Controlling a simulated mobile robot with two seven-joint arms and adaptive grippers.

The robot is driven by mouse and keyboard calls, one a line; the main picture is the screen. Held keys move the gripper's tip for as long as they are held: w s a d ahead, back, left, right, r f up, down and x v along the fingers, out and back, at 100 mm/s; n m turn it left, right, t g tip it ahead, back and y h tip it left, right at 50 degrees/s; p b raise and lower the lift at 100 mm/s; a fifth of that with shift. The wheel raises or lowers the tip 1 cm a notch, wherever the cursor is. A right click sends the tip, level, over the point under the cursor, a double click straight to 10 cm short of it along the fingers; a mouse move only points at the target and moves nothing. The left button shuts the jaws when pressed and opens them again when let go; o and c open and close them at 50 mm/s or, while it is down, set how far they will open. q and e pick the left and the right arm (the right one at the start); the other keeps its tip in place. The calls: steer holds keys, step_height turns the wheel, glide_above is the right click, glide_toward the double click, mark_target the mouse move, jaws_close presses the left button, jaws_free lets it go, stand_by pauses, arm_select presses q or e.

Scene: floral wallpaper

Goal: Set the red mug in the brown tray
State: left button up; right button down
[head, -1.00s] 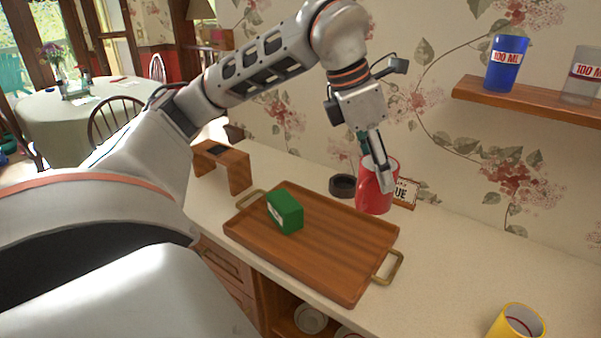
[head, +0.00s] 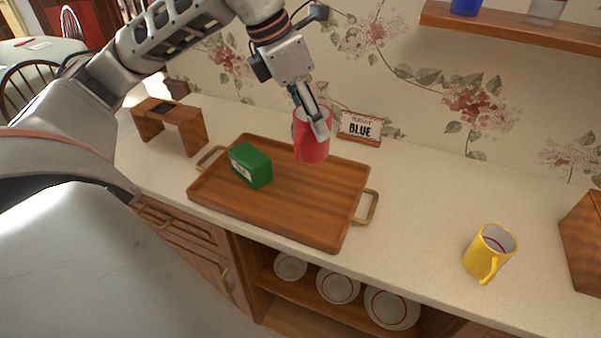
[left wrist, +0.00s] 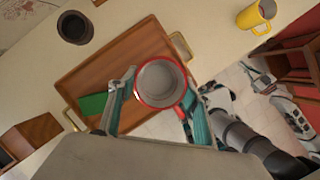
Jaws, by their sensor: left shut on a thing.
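The red mug (head: 311,143) is upright in my left gripper (head: 318,122), at the back edge of the brown tray in the head view. In the left wrist view the red mug (left wrist: 160,82) sits between the two teal fingers of my left gripper (left wrist: 152,100), opening toward the camera, above the tray. The brown tray (head: 290,207) lies on the counter with brass handles at both ends; it also shows in the left wrist view (left wrist: 100,75). Whether the mug touches the tray is hard to tell.
A green box (head: 251,165) stands in the tray's left part. A yellow mug (head: 489,252) stands on the counter at right. A small sign (head: 360,127) reading BLUE is behind the tray. A wooden stand (head: 170,122) is at left. A dark cup (left wrist: 75,27) shows in the left wrist view.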

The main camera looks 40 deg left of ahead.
arm_select(q)
steer(key=shift+f+b, duration=0.65)
steer(key=shift+f, duration=7.15)
steer(key=shift+f, duration=0.15)
steer(key=o, duration=1.3)
